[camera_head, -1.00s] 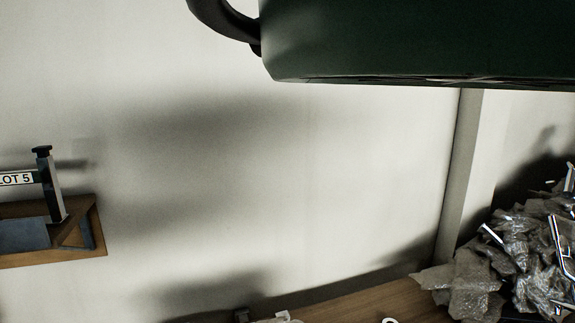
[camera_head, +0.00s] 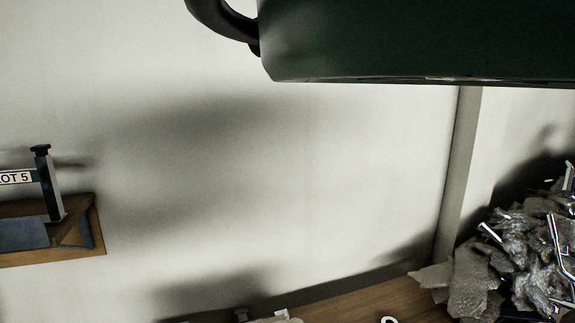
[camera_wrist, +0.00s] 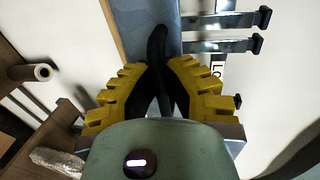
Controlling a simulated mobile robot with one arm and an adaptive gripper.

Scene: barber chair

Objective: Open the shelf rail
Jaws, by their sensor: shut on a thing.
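In the wrist view, part of a white label (camera_wrist: 217,68) shows beside metal posts with dark caps (camera_wrist: 225,45). My gripper (camera_wrist: 160,88) has yellow-backed fingers with black pads, drawn together on a dark narrow piece (camera_wrist: 157,45) over the shelf's blue-grey surface. Whether this piece belongs to the rail I cannot tell. The fingers hide much of the contact. The head view does not show my gripper.
A heap of crumpled plastic and metal bits (camera_head: 510,265) lies at the right on a wooden surface (camera_head: 365,305). The white wall between shelf and heap is bare. In the wrist view, brown wooden parts and a pale-ended roll (camera_wrist: 40,72) are at the left.

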